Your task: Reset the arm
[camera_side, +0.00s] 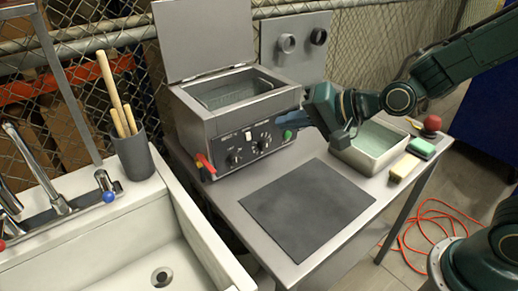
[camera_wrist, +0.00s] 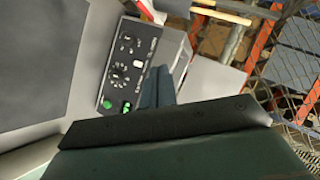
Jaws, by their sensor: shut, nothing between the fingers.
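My arm reaches in from the right in the side view, and my gripper (camera_side: 285,119) is shut and empty. Its blue-grey fingertips are at the front of the grey tank (camera_side: 225,128), near the right end of its control panel; I cannot tell whether they touch it. In the wrist view the two fingers (camera_wrist: 157,82) lie side by side, pointing at the panel (camera_wrist: 127,62) with its knobs, white switch and green buttons. The tank's lid (camera_side: 203,38) stands open, with a wire basket (camera_side: 232,91) inside. A red-handled lever (camera_side: 205,165) is at the panel's lower left.
The dark mat (camera_side: 307,205) is bare. A sink (camera_side: 150,250) is at left.

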